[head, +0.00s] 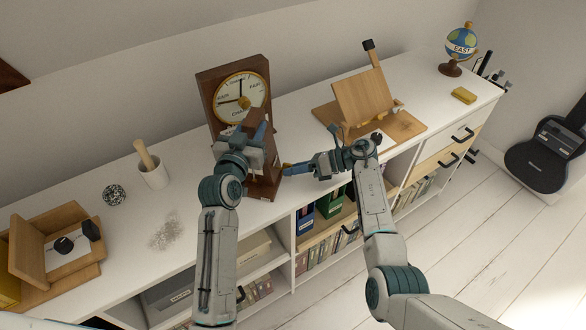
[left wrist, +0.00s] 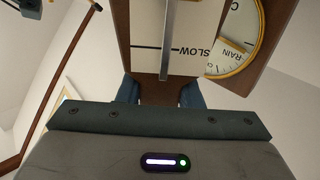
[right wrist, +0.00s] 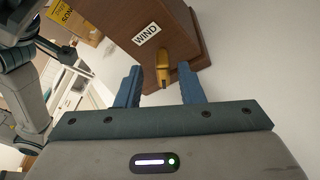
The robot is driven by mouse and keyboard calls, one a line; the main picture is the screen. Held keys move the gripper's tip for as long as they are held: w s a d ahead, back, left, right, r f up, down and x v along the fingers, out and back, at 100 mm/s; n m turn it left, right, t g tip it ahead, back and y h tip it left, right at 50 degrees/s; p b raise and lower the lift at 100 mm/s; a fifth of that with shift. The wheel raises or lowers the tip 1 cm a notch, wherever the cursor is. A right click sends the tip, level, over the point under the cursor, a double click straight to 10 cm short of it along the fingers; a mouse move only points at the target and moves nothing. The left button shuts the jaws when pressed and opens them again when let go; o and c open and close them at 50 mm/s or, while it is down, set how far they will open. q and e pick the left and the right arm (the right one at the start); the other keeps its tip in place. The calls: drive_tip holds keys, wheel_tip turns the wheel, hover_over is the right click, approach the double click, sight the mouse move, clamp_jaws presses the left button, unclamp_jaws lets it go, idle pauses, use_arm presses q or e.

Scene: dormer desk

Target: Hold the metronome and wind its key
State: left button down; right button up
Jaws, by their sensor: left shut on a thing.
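The brown wooden metronome (head: 265,186) stands on the white shelf top in front of the barometer. My left gripper (head: 240,140) is shut on its upper body and partly hides it in the head view. The left wrist view shows its white scale marked SLOW (left wrist: 195,45) and the metal pendulum rod (left wrist: 167,40). My right gripper (head: 290,168) is at the metronome's right side. In the right wrist view the side panel (right wrist: 130,15) carries a WIND label, and the brass key (right wrist: 163,72) lies between the open fingertips (right wrist: 161,84), with gaps on both sides.
The barometer (head: 241,90) stands close behind the metronome. A mortar with pestle (head: 153,175) and a wire ball (head: 114,195) are to the left. A wooden bookstand (head: 365,98), a yellow block (head: 463,95) and a globe (head: 461,42) are to the right.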

use_arm(q)
drive_tip(key=shift+f, duration=0.4)
use_arm(e)
drive_tip(key=shift+a+f, duration=0.15)
drive_tip(key=shift+a, duration=0.15)
clamp_jaws()
drive_tip(key=shift+m+g+y, duration=0.4)
drive_tip(key=shift+m+g, duration=0.3)
drive_tip(key=shift+m, duration=0.4)
unclamp_jaws()
drive_tip(key=v, duration=1.2)
drive_tip(key=shift+s, duration=0.15)
